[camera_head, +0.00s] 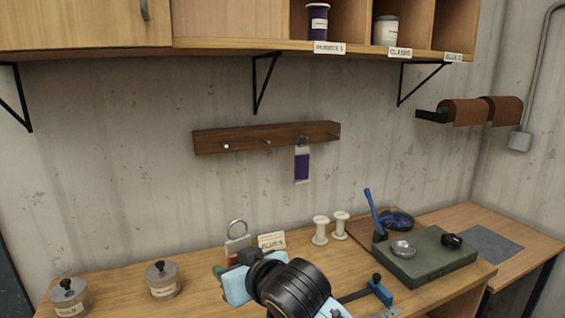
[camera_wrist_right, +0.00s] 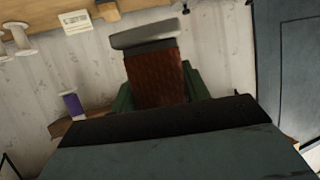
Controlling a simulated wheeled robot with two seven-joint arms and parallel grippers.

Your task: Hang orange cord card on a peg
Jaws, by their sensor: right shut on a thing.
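My right gripper (camera_head: 236,260) is low in front of the wall, above the bench, and is shut on the cord card (camera_head: 238,245). A grey ring stands up from the card's top. In the right wrist view the card (camera_wrist_right: 158,80) shows reddish brown between the green fingers, with a grey end beyond it. The wooden peg rail (camera_head: 215,140) is on the wall, above and apart from the card. A purple cord card (camera_head: 302,167) hangs from one of its pegs; the leftmost peg (camera_head: 226,146) and the one beside it are bare. My left gripper is not in view.
Two lidded jars (camera_head: 162,281) stand on the bench at left. Two white spools (camera_head: 320,231), a small sign (camera_head: 271,242) and a green box (camera_head: 425,258) stand to the right. A shelf (camera_head: 240,48) overhangs the rail. The wall between gripper and rail is clear.

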